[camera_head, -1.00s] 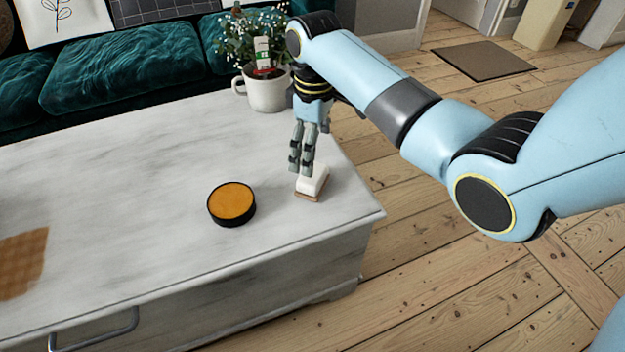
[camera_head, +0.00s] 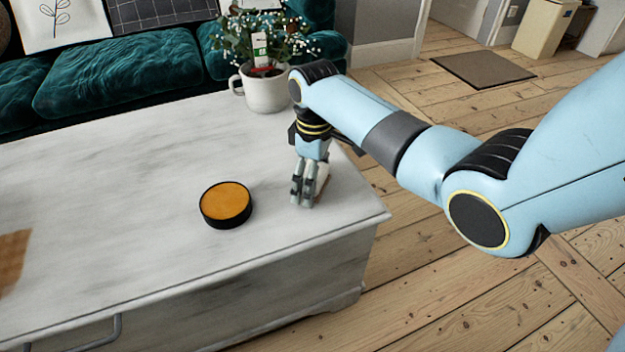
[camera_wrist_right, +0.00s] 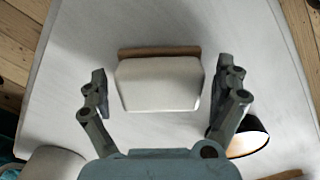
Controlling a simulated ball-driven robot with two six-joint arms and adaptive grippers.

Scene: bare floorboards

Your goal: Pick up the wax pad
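The wax pad (camera_head: 323,180), a white block on a thin brown base, lies near the right end of the marble-patterned top. In the head view my right gripper (camera_head: 303,198) points down at it and partly hides it. In the right wrist view the pad (camera_wrist_right: 160,86) lies between the two spread fingers of the right gripper (camera_wrist_right: 162,74). A gap shows on each side, so the gripper is open and holds nothing. My left gripper is in neither view.
A round black tin with an orange top (camera_head: 226,203) stands left of the pad on the white chest (camera_head: 130,170). A white mug with flowers (camera_head: 265,90) stands at the back. A brown woven patch (camera_head: 12,258) shows at the left. The middle of the top is clear.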

